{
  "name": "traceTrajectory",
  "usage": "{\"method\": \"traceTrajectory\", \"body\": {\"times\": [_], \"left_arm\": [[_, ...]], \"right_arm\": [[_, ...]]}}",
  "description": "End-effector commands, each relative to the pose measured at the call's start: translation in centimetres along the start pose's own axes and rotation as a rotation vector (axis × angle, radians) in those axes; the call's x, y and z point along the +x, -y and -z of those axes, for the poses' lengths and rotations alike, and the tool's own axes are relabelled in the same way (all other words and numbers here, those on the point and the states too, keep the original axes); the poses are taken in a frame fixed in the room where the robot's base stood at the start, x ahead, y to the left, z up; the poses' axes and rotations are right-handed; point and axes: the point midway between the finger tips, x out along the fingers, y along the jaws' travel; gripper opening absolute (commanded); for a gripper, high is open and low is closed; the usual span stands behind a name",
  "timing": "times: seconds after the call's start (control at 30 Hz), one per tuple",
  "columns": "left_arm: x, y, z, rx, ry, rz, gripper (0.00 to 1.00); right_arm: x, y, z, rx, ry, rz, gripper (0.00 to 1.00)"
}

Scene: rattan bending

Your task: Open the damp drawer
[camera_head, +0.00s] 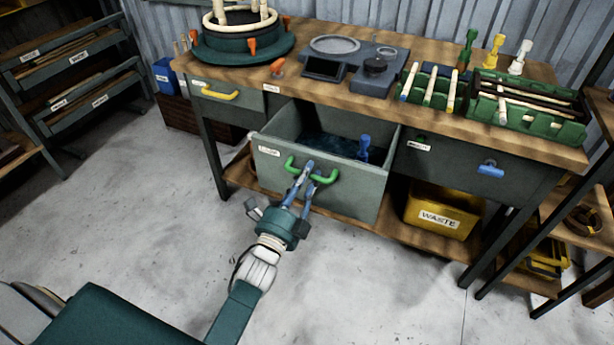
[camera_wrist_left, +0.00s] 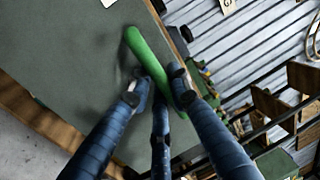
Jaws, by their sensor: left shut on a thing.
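The damp drawer (camera_head: 345,190) is the middle drawer of the workbench, grey-green with a small label at its left. It stands pulled well out, and its dark inside (camera_head: 330,142) shows, with a blue object (camera_head: 364,148) in it. Its green handle (camera_head: 291,163) is on the front; the handle also shows in the left wrist view (camera_wrist_left: 150,58). My left gripper (camera_head: 307,175) is shut on the handle, its blue fingers on either side of the bar in the left wrist view (camera_wrist_left: 158,90). My right gripper is not in view.
A closed left drawer has a yellow handle (camera_head: 221,93); a closed right drawer has a blue handle (camera_head: 490,169). A yellow waste bin (camera_head: 440,212) sits on the lower shelf. Shelving flanks both sides. The concrete floor (camera_head: 130,230) in front is clear.

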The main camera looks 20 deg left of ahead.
Motion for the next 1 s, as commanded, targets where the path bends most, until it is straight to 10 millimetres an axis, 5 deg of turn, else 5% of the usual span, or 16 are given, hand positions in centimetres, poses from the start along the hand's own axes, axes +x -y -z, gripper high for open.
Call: {"method": "traceTrajectory", "body": {"times": [0.17,0.2,0.27,0.67,1.0], "left_arm": [[0.0,0.0,0.0,0.000,0.000,0.001,0.00],[0.0,0.0,0.0,0.000,0.000,0.001,0.27],[0.0,0.0,0.0,0.000,0.000,0.001,0.38],[-0.9,-0.1,0.0,0.000,0.000,-0.003,0.38],[-7.7,-0.2,0.0,-0.001,0.001,-0.005,0.38]], "right_arm": [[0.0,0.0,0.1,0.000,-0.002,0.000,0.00],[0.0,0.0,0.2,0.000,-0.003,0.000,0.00],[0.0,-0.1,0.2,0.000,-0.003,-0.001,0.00],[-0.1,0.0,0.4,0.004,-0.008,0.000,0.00],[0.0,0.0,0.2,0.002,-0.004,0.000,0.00]]}}
